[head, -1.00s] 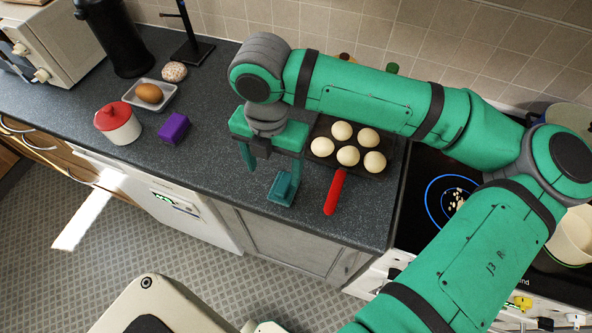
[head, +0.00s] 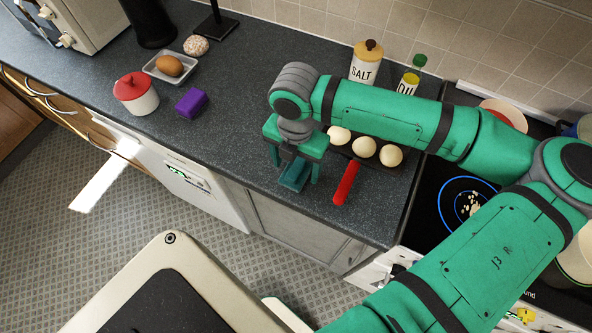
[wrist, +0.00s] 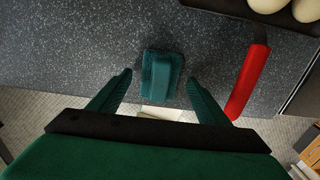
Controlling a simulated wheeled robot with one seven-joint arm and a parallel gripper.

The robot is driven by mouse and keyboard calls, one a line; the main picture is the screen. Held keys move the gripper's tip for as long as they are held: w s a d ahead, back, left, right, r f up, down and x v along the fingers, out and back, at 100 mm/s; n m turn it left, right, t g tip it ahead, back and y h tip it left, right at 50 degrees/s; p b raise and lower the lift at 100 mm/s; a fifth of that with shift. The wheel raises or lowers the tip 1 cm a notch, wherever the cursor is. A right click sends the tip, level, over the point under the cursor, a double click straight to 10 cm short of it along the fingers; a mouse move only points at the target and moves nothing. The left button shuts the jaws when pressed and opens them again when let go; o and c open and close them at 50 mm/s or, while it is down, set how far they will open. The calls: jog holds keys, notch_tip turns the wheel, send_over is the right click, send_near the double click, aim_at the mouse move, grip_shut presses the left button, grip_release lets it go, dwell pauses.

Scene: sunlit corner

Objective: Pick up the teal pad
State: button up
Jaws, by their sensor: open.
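The teal pad (head: 292,176) is a small dark teal block on the dark speckled worktop, near its front edge. In the wrist view the pad (wrist: 161,76) shows whole, between and slightly beyond my fingertips. My gripper (head: 295,168) is open and empty, pointing down over the pad, with a finger on either side. In the wrist view clear worktop shows between the pad and both fingers of my gripper (wrist: 160,84). In the head view the fingers partly cover the pad. I cannot tell how high the fingertips are above the worktop.
A pan with a red handle (head: 346,183) and pale round items (head: 364,147) lies close to the right. A purple block (head: 191,102), a red-lidded pot (head: 136,93) and a dish with an egg (head: 169,66) stand left. The worktop (head: 235,125) left of my gripper is clear.

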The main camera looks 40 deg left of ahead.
jog(key=shift+f, duration=0.65)
jog(key=c, duration=1.1)
jog(key=shift+c, duration=0.2)
jog(key=shift+r, duration=0.1)
